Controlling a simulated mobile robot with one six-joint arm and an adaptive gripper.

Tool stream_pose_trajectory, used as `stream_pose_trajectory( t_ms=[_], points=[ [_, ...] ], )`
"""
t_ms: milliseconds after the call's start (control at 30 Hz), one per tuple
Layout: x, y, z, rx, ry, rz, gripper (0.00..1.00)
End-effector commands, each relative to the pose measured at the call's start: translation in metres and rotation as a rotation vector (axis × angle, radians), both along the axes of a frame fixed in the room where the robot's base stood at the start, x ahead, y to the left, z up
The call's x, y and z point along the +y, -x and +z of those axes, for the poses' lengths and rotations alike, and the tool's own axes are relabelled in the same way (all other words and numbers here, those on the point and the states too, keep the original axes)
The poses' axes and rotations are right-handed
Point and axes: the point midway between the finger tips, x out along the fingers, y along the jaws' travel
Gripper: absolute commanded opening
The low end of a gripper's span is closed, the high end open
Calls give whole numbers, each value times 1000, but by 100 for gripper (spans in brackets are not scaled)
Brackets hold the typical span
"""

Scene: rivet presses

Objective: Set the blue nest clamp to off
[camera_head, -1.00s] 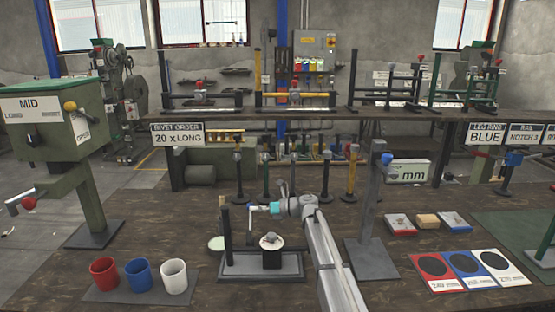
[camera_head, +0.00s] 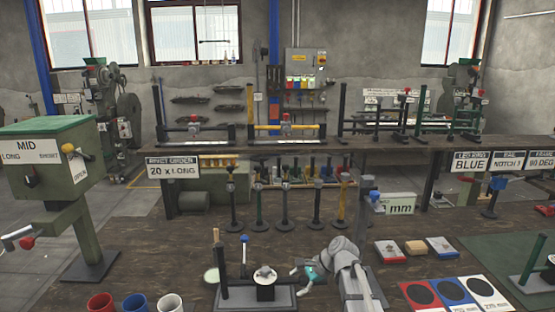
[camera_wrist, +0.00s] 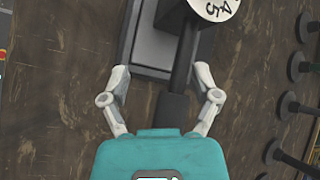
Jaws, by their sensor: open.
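A low dark fixture (camera_head: 228,298) stands at the front of the bench in the head view, with a dark post and a pale round dial (camera_head: 264,273). A lever with a blue knob (camera_head: 244,239) stands upright on it, likely the blue nest clamp; no label confirms this. My gripper (camera_head: 298,279) is just right of the fixture, with nothing visibly held. In the wrist view my gripper (camera_wrist: 160,78) is open, its fingers spread either side of a dark bar; contact cannot be told. The numbered dial (camera_wrist: 214,7) is cut off at the top. The blue knob is out of this view.
Red, blue and white cups (camera_head: 136,304) stand front left. A green box on a stand (camera_head: 48,155) is far left. A grey post with another blue knob (camera_head: 374,195) stands behind my arm to the right. Coloured cards (camera_head: 455,292) lie front right.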

Motion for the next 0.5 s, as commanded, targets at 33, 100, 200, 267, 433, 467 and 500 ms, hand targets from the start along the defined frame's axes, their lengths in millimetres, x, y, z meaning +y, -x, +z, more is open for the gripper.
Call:
stream_pose_trajectory(
  t_ms=[33,100,200,267,433,467,500],
  points=[
    [-4,15,2,-36,52,51,80],
    [-11,29,-1,-85,124,130,80],
    [-23,50,-4,-149,229,251,80],
    [-31,63,-5,-186,291,329,80],
    [-55,98,-4,-265,461,566,80],
    [-60,104,-4,-274,489,611,80],
    [-66,112,-3,-287,526,669,80]
  ],
)
